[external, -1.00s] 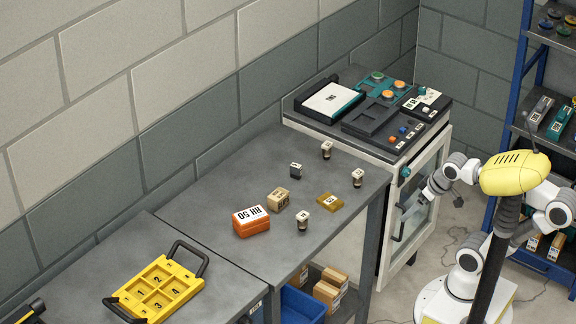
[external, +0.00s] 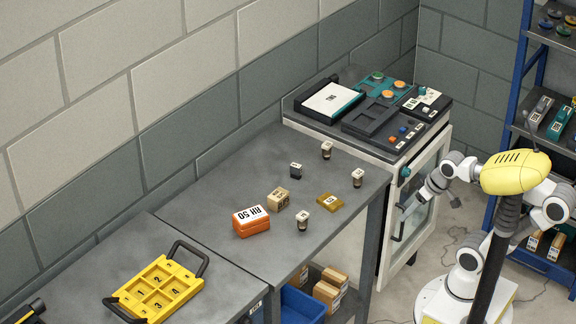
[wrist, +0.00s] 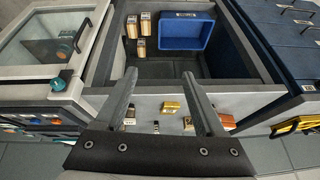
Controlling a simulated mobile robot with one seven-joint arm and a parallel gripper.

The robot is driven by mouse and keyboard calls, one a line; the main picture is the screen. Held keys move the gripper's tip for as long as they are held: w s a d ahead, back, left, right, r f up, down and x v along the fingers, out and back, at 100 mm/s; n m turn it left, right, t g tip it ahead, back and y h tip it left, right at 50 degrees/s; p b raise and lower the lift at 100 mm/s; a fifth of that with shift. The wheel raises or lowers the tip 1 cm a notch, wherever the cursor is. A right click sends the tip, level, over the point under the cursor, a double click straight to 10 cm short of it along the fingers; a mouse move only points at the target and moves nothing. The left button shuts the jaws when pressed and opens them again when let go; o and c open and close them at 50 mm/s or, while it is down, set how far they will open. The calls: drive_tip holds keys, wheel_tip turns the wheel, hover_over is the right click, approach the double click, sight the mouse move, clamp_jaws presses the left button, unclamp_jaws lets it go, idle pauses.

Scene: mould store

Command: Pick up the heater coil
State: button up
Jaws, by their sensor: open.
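No part is plainly readable as a heater coil. Small white-and-dark cylindrical parts stand upright on the grey bench (external: 225,175): one at the back (external: 327,150), one at the right (external: 358,178) and one near the front edge (external: 302,221). I cannot tell whether one of these is the coil. My gripper (external: 410,205) is in front of the white cabinet, right of the bench and apart from the parts. In the wrist view my gripper (wrist: 160,75) is open with nothing between its fingers.
An orange box (external: 251,224), a tan block (external: 279,199), a gold flat piece (external: 330,202) and a dark block (external: 296,171) share the bench. A yellow tray (external: 187,297) is at left. A blue bin (wrist: 184,35) sits below. The cabinet's door handle is close to my gripper.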

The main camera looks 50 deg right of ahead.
drive_tip(key=w+a+m+g+y+p, duration=0.2)
drive_tip(key=a+m+y, duration=0.1)
drive_tip(key=a+m, duration=0.2)
drive_tip(key=m+t+y+p, duration=0.45)
drive_tip(key=m+y, duration=0.35)
drive_tip(key=m, duration=1.1)
approach(308, 214)
drive_tip(key=shift+g, duration=0.25)
drive_tip(key=b+x, duration=0.3)
drive_tip(key=x, duration=0.6)
drive_tip(key=shift+w+a, duration=0.3)
drive_tip(key=b+x, duration=0.1)
drive_tip(key=x, duration=0.4)
drive_tip(key=shift+w+d+f+b, duration=0.1)
drive_tip(key=shift+d+f+b, duration=0.05)
drive_tip(key=shift+f+b, duration=0.25)
clamp_jaws()
